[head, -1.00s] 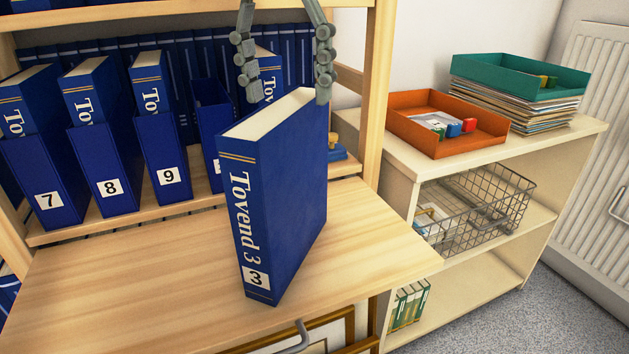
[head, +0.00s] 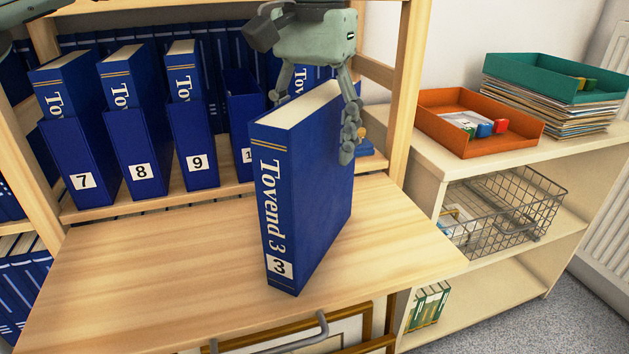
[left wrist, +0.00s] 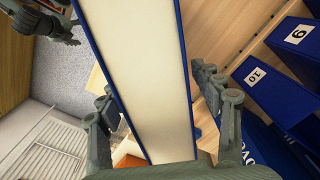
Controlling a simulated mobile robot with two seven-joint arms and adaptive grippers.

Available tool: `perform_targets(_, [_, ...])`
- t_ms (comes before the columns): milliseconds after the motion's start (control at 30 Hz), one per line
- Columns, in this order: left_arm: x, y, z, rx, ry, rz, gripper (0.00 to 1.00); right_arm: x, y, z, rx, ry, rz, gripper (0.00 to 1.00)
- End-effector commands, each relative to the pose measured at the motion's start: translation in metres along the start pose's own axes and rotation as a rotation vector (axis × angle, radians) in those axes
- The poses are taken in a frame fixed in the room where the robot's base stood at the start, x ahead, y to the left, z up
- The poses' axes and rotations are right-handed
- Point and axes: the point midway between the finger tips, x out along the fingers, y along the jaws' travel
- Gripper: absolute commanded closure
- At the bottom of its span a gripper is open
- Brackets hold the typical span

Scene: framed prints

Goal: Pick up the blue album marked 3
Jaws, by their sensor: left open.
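The blue album marked 3 (head: 310,195) stands upright on the pull-out wooden shelf (head: 150,275), its "Tovend 3" spine facing the front left. My left gripper (head: 312,122) is open above it, fingers pointing down on either side of its top. In the left wrist view the album's pale page edge (left wrist: 140,75) runs between the two open fingers of the left gripper (left wrist: 157,92), with gaps visible. The far finger is partly hidden behind the album in the head view. Another gripper, my right one (left wrist: 65,28), shows at the upper left of the left wrist view; its opening is unclear.
Blue albums in slipcases marked 7 (head: 82,180), 8 (head: 141,172) and 9 (head: 196,162) stand behind on the bookcase. A wooden upright (head: 405,110) rises right of the album. An orange tray (head: 440,125) and wire basket (head: 505,215) are farther right. The shelf's left part is clear.

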Motion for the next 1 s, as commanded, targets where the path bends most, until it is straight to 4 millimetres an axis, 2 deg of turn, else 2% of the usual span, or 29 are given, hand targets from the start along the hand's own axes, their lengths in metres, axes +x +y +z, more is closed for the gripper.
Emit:
perform_targets(67, [-0.0002, 0.0000, 0.0000, 0.000, 0.000, 0.000, 0.41, 0.0001, 0.0001, 0.0002, 0.000, 0.000, 0.000, 0.35])
perform_targets(533, [-0.0005, 0.0000, 0.0000, 0.000, 0.000, 0.000, 0.99, 0.0000, 0.0003, 0.0003, 0.000, -0.001, 0.001, 0.35])
perform_targets(1000, [-0.0040, 0.0001, -0.0003, -0.001, 0.003, 0.001, 1.00, -0.0004, 0.0005, 0.0002, 0.000, -0.001, 0.001, 0.35])
